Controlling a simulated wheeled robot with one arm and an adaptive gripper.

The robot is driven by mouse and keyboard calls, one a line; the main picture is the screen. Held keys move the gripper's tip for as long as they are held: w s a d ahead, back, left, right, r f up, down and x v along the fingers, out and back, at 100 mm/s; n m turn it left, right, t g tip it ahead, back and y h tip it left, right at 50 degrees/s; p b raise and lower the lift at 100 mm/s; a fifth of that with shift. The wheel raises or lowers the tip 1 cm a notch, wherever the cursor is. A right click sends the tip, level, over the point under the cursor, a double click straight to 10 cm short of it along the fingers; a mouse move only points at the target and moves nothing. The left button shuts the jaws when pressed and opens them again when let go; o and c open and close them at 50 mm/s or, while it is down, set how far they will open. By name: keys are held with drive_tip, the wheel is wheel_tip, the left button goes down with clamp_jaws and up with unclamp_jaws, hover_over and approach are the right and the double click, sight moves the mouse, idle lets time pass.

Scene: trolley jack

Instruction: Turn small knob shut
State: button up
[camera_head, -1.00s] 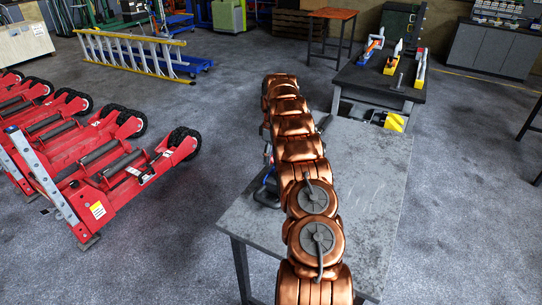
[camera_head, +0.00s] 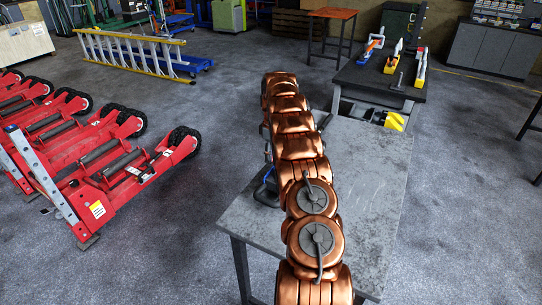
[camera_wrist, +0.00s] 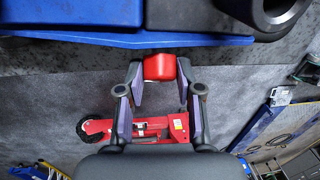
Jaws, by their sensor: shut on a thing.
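The small red knob (camera_wrist: 160,67) sits below the blue edge of the trolley jack (camera_wrist: 130,40) in the wrist view. My gripper (camera_wrist: 160,82) has one finger on each side of the knob and is shut on it. The fingertips reach up to the knob's sides. In the head view my copper arm hides the gripper, the knob and most of the jack. Only a small blue and dark part of the jack (camera_head: 267,191) shows left of the arm.
The grey workbench (camera_head: 365,190) has a bare top to the right of my arm. Red wheeled machines (camera_head: 115,180) stand on the floor at left. A yellow ladder (camera_head: 135,55) lies behind. A dark table (camera_head: 375,82) with tools stands beyond the bench.

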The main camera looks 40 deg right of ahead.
drive_tip(key=shift+a+f+m+h+b, duration=0.2)
drive_tip(key=shift+m+h+b, duration=0.2)
drive_tip(key=shift+b, duration=1.2)
drive_tip(key=m+h+b, duration=0.1)
drive_tip(key=b, duration=0.2)
drive_tip(key=shift+s+m+t+h+b, duration=0.1)
drive_tip(key=shift+m+t+h+b, duration=0.2)
drive_tip(key=shift+m+h, duration=0.1)
drive_tip(key=m+h+b, duration=0.1)
drive_tip(key=m+b, duration=0.1)
drive_tip(key=b, duration=0.1)
drive_tip(key=h+b, duration=0.1)
drive_tip(key=b, duration=0.1)
drive_tip(key=shift+a+f+m+h, duration=0.25)
drive_tip(key=shift+m+h, duration=0.05)
drive_tip(key=shift+m, duration=0.1)
drive_tip(key=m+h+b, duration=0.2)
drive_tip(key=b, duration=0.3)
drive_tip(key=shift+a, duration=0.1)
drive_tip(key=shift+r+m+g+h+b, duration=0.1)
drive_tip(key=shift+m+g+h+b, duration=0.4)
drive_tip(key=shift+m+b, duration=0.3)
drive_tip(key=shift+r, duration=0.1)
